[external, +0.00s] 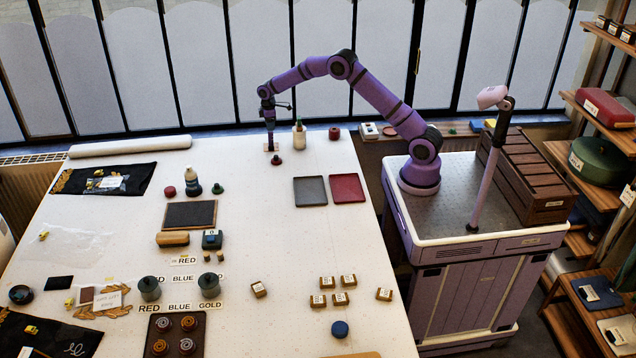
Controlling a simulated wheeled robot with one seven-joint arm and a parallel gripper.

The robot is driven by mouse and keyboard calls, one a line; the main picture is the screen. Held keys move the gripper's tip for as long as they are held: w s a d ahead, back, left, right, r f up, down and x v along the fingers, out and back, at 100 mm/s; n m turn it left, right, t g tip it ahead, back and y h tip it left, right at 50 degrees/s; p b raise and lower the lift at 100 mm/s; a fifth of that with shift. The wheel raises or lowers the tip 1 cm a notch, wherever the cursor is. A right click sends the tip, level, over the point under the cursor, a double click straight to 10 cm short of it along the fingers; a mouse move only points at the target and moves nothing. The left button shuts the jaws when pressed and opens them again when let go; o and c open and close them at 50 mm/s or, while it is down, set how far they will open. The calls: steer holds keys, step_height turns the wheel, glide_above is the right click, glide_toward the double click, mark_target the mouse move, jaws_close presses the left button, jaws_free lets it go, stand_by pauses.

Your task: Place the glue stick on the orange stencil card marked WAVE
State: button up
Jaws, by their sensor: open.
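My gripper (269,125) is at the far edge of the white table, pointing down, with its jaws open. A small dark upright piece (270,146) stands right below it; it may be the glue stick, but it is too small to be sure. A small pale, orange-tinted card (276,147) lies around its foot. No marking on this card can be read, so I cannot tell whether it is the WAVE stencil card. Whether the jaws touch the dark piece is not clear.
A pale bottle (299,138) and a dark red jar (334,134) stand to the right of my gripper. A small dark red knobbed piece (276,160) stands just in front. Grey (310,191) and red (347,189) trays lie nearer. The table's middle right is mostly clear.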

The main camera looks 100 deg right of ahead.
step_height(320, 180, up, 4)
steer(key=shift+r, duration=0.1)
steer(key=s+a+r+t, duration=0.1)
steer(key=s+a+r, duration=0.6)
steer(key=a+r, duration=0.55)
steer(key=s+a+r+t, duration=0.1)
steer(key=s+a+r, duration=0.6)
steer(key=a+r, duration=0.5)
steer(key=s+a+r+m+t, duration=0.1)
steer(key=s+a+r+t, duration=0.15)
steer(key=s+a, duration=0.9)
steer(key=s+a+f, duration=0.2)
steer(key=s, duration=0.7)
steer(key=s+a+f, duration=0.2)
steer(key=s, duration=0.6)
steer(key=shift+s+a+f+m+t, duration=0.35)
steer(key=shift+m+t, duration=0.05)
steer(key=shift+t, duration=0.05)
